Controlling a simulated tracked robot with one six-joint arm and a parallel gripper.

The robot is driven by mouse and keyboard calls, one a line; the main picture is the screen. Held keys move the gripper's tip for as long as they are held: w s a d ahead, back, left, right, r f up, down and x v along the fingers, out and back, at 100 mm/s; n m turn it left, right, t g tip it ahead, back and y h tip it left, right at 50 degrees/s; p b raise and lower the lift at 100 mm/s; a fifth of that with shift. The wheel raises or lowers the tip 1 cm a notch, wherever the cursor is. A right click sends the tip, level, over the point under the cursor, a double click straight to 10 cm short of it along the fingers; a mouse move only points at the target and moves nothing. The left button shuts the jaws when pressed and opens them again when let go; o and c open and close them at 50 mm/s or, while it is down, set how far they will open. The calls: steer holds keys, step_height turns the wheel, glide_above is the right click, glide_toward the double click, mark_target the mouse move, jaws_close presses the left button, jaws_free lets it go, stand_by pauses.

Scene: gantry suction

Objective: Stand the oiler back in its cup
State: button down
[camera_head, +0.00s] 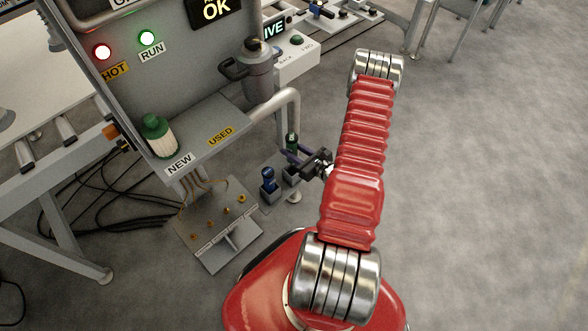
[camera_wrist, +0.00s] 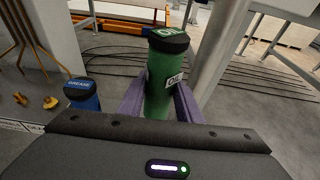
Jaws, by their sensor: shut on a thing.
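The oiler (camera_wrist: 165,78) is a green bottle with a black cap and an OIL label. In the wrist view it stands slightly tilted between the purple fingers of my gripper (camera_wrist: 160,105), which is shut on it. In the head view the oiler (camera_head: 292,138) shows small and dark green at my gripper (camera_head: 292,156). A grey cup (camera_head: 291,178) is just below it. The oiler's lower end is hidden, so I cannot tell whether it is inside the cup or above it.
A blue GREASE container (camera_head: 268,178) stands in another grey cup (camera_head: 270,197) to the left; it also shows in the wrist view (camera_wrist: 82,97). A bent grey pipe (camera_head: 296,108) rises close behind the oiler. A plate with brass fittings (camera_head: 210,222) lies front left. Floor at right is clear.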

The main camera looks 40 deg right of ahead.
mark_target(293, 164)
steer(key=shift+f, duration=2.4)
steer(key=shift+f, duration=2.1)
steer(key=c, duration=1.3)
jaws_free()
steer(key=shift+f, duration=0.1)
steer(key=shift+v, duration=6.05)
